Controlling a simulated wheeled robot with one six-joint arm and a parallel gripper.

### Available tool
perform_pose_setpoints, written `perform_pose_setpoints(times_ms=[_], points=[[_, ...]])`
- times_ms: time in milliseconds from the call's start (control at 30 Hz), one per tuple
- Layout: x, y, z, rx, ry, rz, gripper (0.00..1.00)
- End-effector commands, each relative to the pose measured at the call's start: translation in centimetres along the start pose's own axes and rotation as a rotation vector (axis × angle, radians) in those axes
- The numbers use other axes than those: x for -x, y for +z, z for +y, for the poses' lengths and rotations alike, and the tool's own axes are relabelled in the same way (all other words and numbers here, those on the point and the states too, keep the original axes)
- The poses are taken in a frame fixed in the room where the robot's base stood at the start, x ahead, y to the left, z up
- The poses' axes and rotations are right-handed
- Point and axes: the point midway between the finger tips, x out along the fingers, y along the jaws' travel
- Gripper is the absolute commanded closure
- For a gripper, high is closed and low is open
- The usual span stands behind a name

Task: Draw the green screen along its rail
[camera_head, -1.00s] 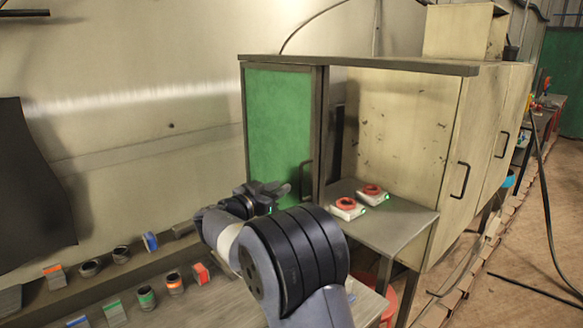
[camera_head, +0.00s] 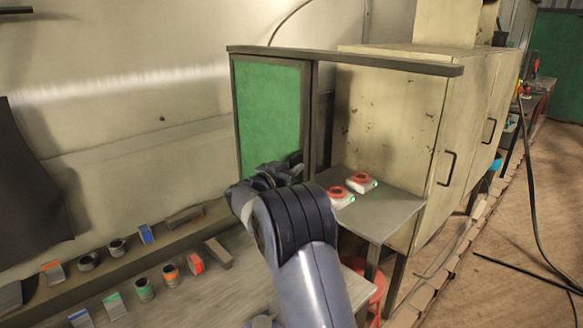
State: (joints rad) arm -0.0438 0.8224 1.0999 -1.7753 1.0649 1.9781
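The green screen (camera_head: 268,112) is a framed panel hanging under a dark overhead rail (camera_head: 345,59). It stands at the left end of the rail, and the rest of the rail to the right is uncovered. My gripper (camera_head: 291,163) is at the lower right part of the screen, near its right frame post. The screen's handle does not show clearly behind my gripper. I cannot tell whether the fingers touch the handle or whether they are open or shut.
A grey table (camera_head: 385,208) below the rail holds two white blocks with red rings (camera_head: 338,195). A beige cabinet (camera_head: 390,130) stands behind it. A lower bench (camera_head: 190,300) at left carries several small coloured parts. A black cable (camera_head: 532,200) hangs at right.

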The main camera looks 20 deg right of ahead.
Motion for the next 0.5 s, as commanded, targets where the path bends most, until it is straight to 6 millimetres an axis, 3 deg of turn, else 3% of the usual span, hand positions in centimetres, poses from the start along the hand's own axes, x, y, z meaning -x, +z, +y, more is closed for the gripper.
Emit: perform_pose_setpoints(times_ms=[333,500], points=[[0.03,-0.01,0.02,0.000,0.000,0.000,1.00],[0.03,-0.01,0.02,0.000,0.001,0.000,1.00]])
